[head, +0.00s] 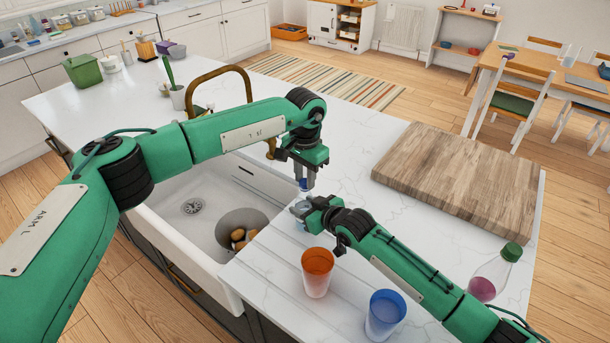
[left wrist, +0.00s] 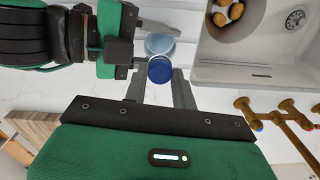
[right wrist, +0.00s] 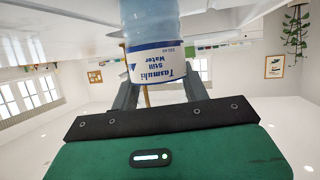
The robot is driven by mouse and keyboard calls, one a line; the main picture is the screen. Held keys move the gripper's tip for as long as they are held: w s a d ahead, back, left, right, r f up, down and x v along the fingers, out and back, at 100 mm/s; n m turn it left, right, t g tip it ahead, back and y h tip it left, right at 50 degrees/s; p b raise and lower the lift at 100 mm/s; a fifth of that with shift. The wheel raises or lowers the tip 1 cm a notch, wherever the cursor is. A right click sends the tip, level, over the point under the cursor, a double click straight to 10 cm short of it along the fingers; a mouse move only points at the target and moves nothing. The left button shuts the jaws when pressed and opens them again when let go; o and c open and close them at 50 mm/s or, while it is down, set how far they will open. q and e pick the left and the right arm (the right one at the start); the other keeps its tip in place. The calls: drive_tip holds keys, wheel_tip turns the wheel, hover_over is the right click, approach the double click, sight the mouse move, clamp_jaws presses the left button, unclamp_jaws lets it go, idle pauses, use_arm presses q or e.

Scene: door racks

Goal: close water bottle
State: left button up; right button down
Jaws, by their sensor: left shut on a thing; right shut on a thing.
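In the left wrist view the bottle (left wrist: 158,43) is seen from above, partly behind the cap. The blue cap (left wrist: 160,71) is between the fingers of my left gripper (head: 304,184), which is shut on it above the bottle. The cap also shows in the head view (head: 303,185). I cannot tell whether the cap touches the bottle's neck.
An orange cup (head: 317,272) and a blue cup (head: 384,315) stand on the counter near my right arm. A green-capped bottle (head: 493,273) stands at right, and a wooden board (head: 458,180) lies behind. The sink (head: 190,235) and brass faucet (head: 222,70) are at left.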

use_arm(q)
drive_tip(key=shift+m, duration=0.3)
drive_tip(key=o, duration=0.9)
drive_tip(key=shift+r, duration=0.15)
drive_tip(key=shift+r, duration=2.15)
